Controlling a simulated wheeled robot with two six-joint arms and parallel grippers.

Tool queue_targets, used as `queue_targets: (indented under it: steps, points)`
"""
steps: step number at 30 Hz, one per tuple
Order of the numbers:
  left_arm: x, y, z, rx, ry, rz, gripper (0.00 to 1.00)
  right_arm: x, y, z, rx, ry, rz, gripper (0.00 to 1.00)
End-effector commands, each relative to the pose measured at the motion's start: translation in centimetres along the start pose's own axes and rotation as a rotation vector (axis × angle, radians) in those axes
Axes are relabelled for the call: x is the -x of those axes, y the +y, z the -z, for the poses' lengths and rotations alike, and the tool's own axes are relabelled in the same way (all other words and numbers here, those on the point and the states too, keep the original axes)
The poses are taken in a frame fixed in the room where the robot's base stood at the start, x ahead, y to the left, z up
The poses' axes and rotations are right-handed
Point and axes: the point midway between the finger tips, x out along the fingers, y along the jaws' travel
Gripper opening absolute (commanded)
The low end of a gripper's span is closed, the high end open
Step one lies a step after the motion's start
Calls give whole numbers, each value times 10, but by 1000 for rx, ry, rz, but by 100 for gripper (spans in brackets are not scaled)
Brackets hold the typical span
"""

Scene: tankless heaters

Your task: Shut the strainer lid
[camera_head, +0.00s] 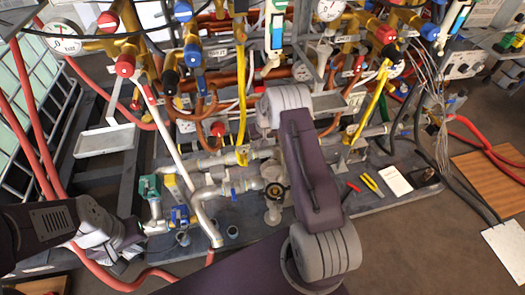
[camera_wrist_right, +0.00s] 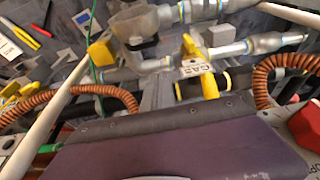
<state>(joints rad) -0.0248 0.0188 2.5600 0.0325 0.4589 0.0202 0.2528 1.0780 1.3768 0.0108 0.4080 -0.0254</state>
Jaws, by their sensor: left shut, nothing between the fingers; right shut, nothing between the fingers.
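What looks like the strainer is a grey pipe fitting with a round, dark-centred, brass-rimmed top (camera_head: 274,192), at the middle of the lower pipe run in the head view. A grey fitting with a dark opening (camera_wrist_right: 136,28), at the top of the right wrist view, may be the same one. I cannot make out the lid clearly. My left gripper (camera_head: 135,238) is shut and empty, low at the left beside the blue and green valves, well apart from the strainer. My right arm (camera_head: 310,165) reaches over the bench just right of the strainer; its fingertips show in neither view.
A blue-handled valve (camera_head: 180,215) and a green one (camera_head: 149,187) stand near my left gripper. Pipes and gauges crowd the back. Yellow pliers (camera_head: 371,184) and a white card (camera_head: 395,180) lie on the bench at right. A yellow gas valve handle (camera_wrist_right: 202,70) stands mid-view in the wrist view.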

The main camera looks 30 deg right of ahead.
Motion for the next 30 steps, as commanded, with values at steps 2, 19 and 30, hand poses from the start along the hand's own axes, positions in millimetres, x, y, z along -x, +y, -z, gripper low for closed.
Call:
queue_targets:
  steps: [2,19,30]
  points:
    - [-6,0,-1,0,0,0,0,-18,0,-2,0,-3,0,0]
    - [-19,0,-2,0,0,0,0,-80,-1,-23,1,-2,0,0]
    - [-18,0,-2,0,0,0,0,-76,-1,-39,1,-1,0,0]
